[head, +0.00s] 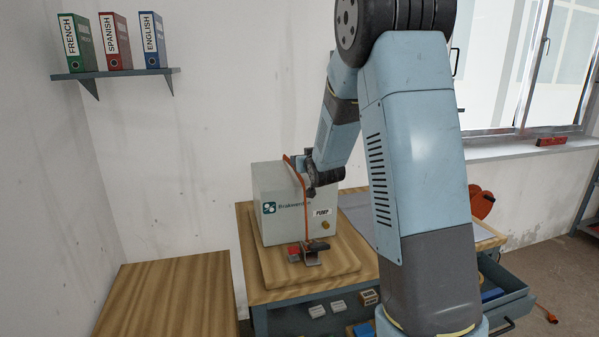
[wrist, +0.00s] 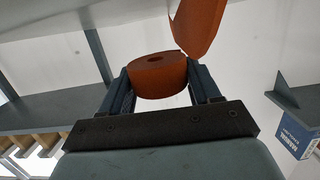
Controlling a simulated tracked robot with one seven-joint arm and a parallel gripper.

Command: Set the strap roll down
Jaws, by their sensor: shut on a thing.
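The strap roll (wrist: 157,82) is an orange coil with a small hole in its middle. In the wrist view it sits between the two fingers of my gripper (wrist: 160,75), which is shut on it. A wide orange piece of strap (wrist: 197,22) rises beyond the roll. In the head view my gripper (head: 301,165) is in the air beside the top of the grey pump box (head: 275,190), partly hidden by my wrist. A narrow orange strap (head: 306,218) runs from the box's top edge down its front. The roll itself is hard to make out there.
The box stands on a wooden board (head: 345,262) on the workbench. A small metal clamp-like piece (head: 310,257) with a red part sits at its front. A bare wooden table (head: 170,295) is at the left. A wall shelf (head: 115,73) holds binders. My arm hides much of the bench's right side.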

